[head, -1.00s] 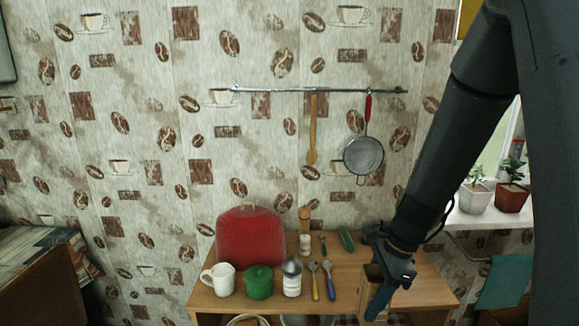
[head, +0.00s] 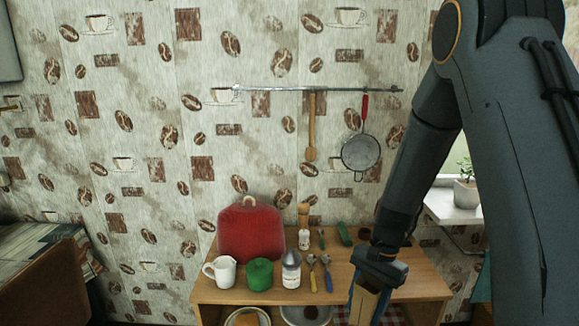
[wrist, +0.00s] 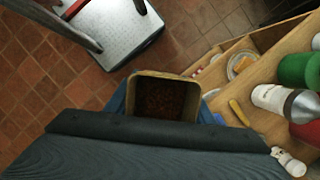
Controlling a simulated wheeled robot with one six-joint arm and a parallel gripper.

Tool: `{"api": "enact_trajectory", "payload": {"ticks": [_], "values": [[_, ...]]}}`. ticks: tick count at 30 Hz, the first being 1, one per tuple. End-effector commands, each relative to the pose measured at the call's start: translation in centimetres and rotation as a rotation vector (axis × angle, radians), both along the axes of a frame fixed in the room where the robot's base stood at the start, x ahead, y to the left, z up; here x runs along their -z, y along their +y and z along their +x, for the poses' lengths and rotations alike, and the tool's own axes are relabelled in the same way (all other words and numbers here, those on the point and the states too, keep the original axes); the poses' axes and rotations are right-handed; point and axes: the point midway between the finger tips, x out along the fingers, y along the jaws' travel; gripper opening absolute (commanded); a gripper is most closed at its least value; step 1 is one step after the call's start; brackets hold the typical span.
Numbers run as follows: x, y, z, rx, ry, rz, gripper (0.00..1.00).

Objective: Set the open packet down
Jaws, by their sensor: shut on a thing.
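My gripper (wrist: 167,108) is shut on the open packet (wrist: 164,80). In the wrist view the packet is seen from above, with a pale tan rim and dark brown contents, between two blue fingers. Tiled floor shows around it, with the wooden cabinet to the right. In the head view my gripper (head: 370,292) hangs at the front right of the cabinet top (head: 420,280), and a tan strip of the packet (head: 367,306) shows between the fingers. The packet's bottom is hidden.
Bowls sit on the shelf below. The top's right end looks bare.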

Motion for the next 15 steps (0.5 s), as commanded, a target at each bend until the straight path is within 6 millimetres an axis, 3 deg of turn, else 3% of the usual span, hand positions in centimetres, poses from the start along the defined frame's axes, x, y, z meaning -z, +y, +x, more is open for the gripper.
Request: {"api": "enact_trajectory", "payload": {"ticks": [3, 9, 15], "values": [[2.7, -0.1, 0.8, -0.288, 0.004, 0.000, 0.10], [6.0, -0.5, 1.9, -0.681, 0.002, -0.001, 0.10], [7.2, -0.8, 2.3, -0.823, 0.001, 0.000, 0.10]]}}
